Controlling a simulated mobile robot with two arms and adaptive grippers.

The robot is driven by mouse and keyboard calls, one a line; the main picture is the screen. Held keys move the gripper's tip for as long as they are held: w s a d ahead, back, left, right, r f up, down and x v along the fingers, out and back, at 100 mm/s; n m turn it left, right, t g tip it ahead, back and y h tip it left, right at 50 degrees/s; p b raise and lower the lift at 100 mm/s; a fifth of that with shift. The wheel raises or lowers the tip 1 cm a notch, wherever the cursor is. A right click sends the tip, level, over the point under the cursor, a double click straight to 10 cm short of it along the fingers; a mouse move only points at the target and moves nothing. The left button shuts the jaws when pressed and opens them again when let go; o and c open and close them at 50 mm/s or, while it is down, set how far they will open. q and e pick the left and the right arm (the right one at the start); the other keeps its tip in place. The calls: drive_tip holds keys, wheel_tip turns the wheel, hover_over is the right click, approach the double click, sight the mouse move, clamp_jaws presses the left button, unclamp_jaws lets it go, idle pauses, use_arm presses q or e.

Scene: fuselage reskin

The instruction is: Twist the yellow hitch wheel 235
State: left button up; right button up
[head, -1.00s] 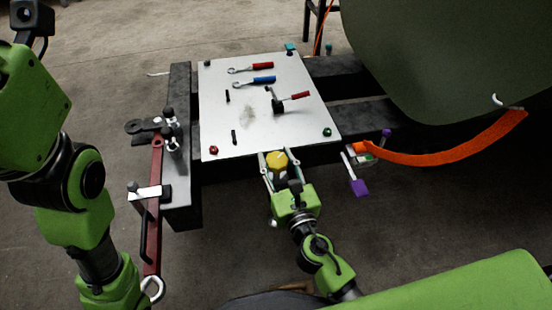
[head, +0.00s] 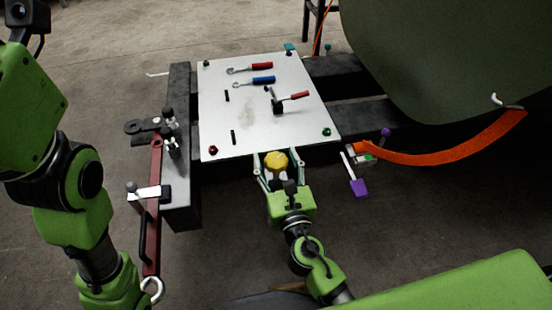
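The yellow hitch wheel (head: 276,160) is at the front edge of the white panel in the head view, near the middle. My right gripper (head: 276,163) reaches up to it from below in the picture. Its fingers stand spread, one on each side of the wheel. Gaps show between the fingers and the wheel, so it looks open around it. The wheel's underside and mount are hidden by the gripper. My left arm stands at the left edge. Its gripper is not in view.
The white panel (head: 245,125) carries red and blue wrenches and a red-handled lever. A dark red bar with a hook (head: 153,210) lies left. A purple-handled lever (head: 359,187) and orange strap (head: 450,155) are right. A large green body fills the upper right.

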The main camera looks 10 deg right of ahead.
drive_tip(key=shift+s, duration=0.15)
drive_tip(key=s, duration=1.1)
drive_tip(key=shift+s, duration=0.4)
drive_tip(key=shift+d, duration=0.1)
